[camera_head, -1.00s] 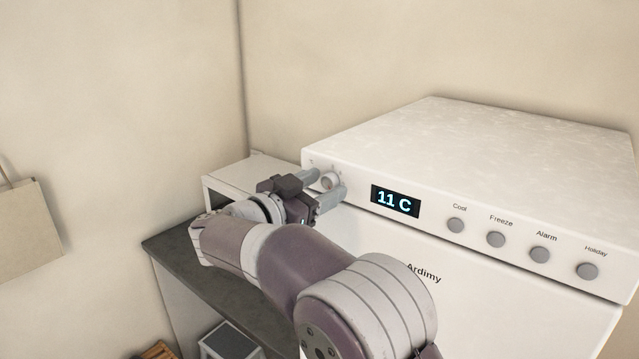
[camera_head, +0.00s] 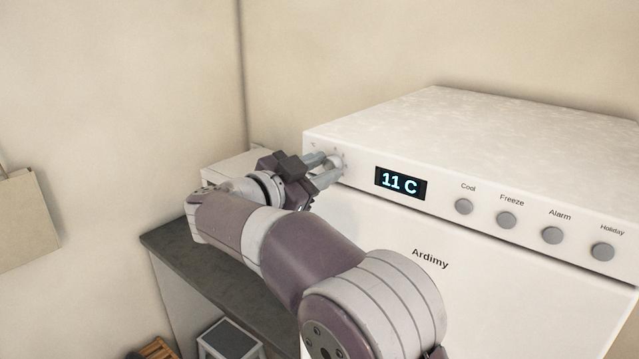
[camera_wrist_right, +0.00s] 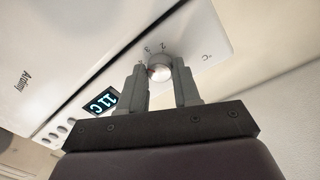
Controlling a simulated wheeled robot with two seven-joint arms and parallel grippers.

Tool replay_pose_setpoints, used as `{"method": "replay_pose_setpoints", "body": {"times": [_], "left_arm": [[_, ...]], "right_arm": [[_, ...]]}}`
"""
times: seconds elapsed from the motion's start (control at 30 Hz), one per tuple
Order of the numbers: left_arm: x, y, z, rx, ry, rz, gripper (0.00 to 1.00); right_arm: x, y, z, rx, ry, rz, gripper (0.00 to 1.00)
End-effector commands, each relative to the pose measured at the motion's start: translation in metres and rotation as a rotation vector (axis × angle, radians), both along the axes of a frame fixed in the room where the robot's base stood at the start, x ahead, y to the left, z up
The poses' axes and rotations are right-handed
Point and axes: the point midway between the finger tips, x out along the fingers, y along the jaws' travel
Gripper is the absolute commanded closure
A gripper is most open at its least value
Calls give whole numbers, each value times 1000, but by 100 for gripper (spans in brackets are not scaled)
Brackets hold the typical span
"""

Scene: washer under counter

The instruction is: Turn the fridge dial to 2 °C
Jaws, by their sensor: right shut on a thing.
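The white fridge (camera_head: 400,285) has a dial (camera_head: 332,163) at the left end of its front panel. The dial is a small round silver knob, and it also shows in the right wrist view (camera_wrist_right: 159,68) with printed marks around it and a °C sign nearby. The display (camera_head: 400,183) reads 11 C. My right gripper (camera_head: 325,169) is at the dial, with one finger on each side, shut on it. In the right wrist view its fingers (camera_wrist_right: 160,80) flank the knob. My left gripper is not in view.
Several round buttons (camera_head: 507,220), labelled Cool, Freeze, Alarm and Holiday, sit right of the display. A dark counter (camera_head: 190,262) and a white box-like unit (camera_head: 222,170) stand left of the fridge. A small step stool (camera_head: 228,340) is below.

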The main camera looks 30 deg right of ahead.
Motion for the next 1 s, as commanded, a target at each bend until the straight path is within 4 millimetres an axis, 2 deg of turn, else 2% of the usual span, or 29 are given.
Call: {"method": "replay_pose_setpoints", "body": {"times": [0.03,0.2,1.0], "left_arm": [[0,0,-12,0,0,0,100],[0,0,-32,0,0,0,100],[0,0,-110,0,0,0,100]], "right_arm": [[0,0,-3,13,-45,0,98],[-1,-1,-3,75,-196,-1,98],[-2,-1,0,362,-889,-1,98]]}}
